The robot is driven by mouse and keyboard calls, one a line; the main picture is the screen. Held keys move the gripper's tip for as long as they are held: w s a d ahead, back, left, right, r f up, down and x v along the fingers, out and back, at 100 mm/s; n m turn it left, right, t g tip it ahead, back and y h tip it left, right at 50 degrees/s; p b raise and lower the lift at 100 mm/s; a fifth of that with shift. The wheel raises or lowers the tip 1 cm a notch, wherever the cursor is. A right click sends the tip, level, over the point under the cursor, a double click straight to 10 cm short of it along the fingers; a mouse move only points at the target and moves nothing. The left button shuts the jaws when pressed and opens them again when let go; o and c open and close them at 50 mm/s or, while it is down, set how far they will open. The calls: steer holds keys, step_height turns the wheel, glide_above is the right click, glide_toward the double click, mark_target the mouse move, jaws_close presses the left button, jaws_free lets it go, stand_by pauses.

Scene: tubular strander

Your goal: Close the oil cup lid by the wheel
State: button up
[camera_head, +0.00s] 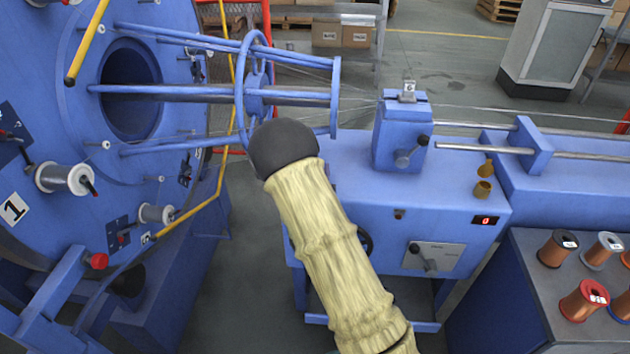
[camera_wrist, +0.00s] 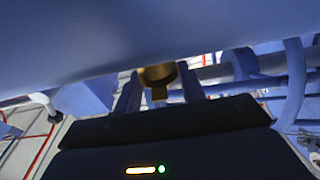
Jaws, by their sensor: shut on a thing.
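In the wrist view, my gripper (camera_wrist: 160,88) has its two blue fingers on either side of a brass piece (camera_wrist: 157,76) with a rounded body and a small tab. The piece fits an oil cup, but I cannot tell cup from lid or how the lid stands. In the head view my arm hides the fingers and this piece. The dark handwheel (camera_head: 366,242) shows partly behind my arm, on the front of the blue machine. Another brass oil cup (camera_head: 483,190) stands on the machine to the right, its lid (camera_head: 486,170) raised.
The blue machine housing (camera_head: 440,195) has a red display (camera_head: 485,220) and a lever panel (camera_head: 434,257). A large blue drum (camera_head: 60,130) and yellow rails stand to the left. Copper spools (camera_head: 584,300) sit on a dark bench at lower right. A blue surface fills the top of the wrist view.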

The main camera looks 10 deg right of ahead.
steer(key=shift+a+f+b, duration=0.1)
steer(key=shift+f+b, duration=0.1)
steer(key=shift+b, duration=0.15)
steer(key=o, duration=1)
steer(key=shift+s+a, duration=0.1)
steer(key=shift+s, duration=0.1)
steer(key=p+v, duration=0.1)
steer(key=v, duration=0.4)
steer(key=p+v, duration=0.1)
steer(key=v, duration=0.5)
steer(key=p+v, duration=0.1)
steer(key=v, duration=0.5)
steer(key=shift+f, duration=0.35)
